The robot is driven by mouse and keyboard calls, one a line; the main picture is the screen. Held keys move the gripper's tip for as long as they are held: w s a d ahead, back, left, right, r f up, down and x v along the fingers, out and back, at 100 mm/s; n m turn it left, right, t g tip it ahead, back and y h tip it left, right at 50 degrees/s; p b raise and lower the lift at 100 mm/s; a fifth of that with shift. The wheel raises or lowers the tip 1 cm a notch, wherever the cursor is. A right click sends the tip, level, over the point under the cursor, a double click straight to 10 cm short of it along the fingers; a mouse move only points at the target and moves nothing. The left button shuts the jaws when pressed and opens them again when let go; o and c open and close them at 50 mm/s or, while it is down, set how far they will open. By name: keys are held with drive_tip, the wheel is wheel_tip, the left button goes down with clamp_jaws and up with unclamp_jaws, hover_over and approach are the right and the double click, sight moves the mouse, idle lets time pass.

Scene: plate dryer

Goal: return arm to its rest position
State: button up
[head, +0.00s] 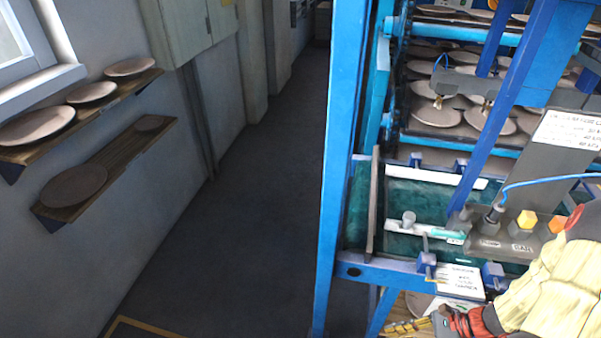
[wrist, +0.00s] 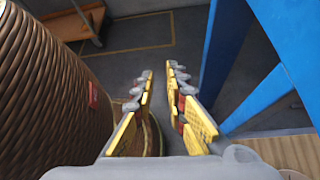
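My gripper (wrist: 160,72) fills the middle of the wrist view. Its two fingers with yellow pads stand apart, with grey floor showing between the tips and nothing held. In the head view, part of my gripper (head: 405,326) shows at the bottom right, low beside the dryer's front. My arm, in a pale yellow cover, enters from the bottom right corner and hides part of the dryer. The blue-framed plate dryer (head: 339,150) stands on the right, with several plates on its racks.
A large ribbed brown object (wrist: 45,95) is close to the gripper's left in the wrist view. Blue frame bars (wrist: 265,100) are on its right. Wall shelves (head: 110,160) with plates (head: 74,186) line the left. The grey floor (head: 240,230) between is clear.

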drive_tip(key=s+r+n+g+h+p, duration=0.1)
drive_tip(key=s+r+n+h, duration=0.1)
drive_tip(key=r+n+h, duration=0.55)
drive_tip(key=s+r+n+g+h, duration=0.1)
drive_tip(key=s+r+n+h, duration=0.15)
drive_tip(key=r+n, duration=0.95)
drive_tip(key=a+r+n+t, duration=0.1)
drive_tip(key=a+r+t, duration=0.2)
drive_tip(key=r, duration=0.6)
drive_tip(key=a+r+t+h+p, duration=0.1)
drive_tip(key=a+r+t, duration=0.2)
drive_tip(key=r, duration=0.7)
drive_tip(key=shift+s+a+n, duration=0.15)
drive_tip(key=shift+a+n, duration=0.2)
drive_tip(key=shift+a, duration=0.8)
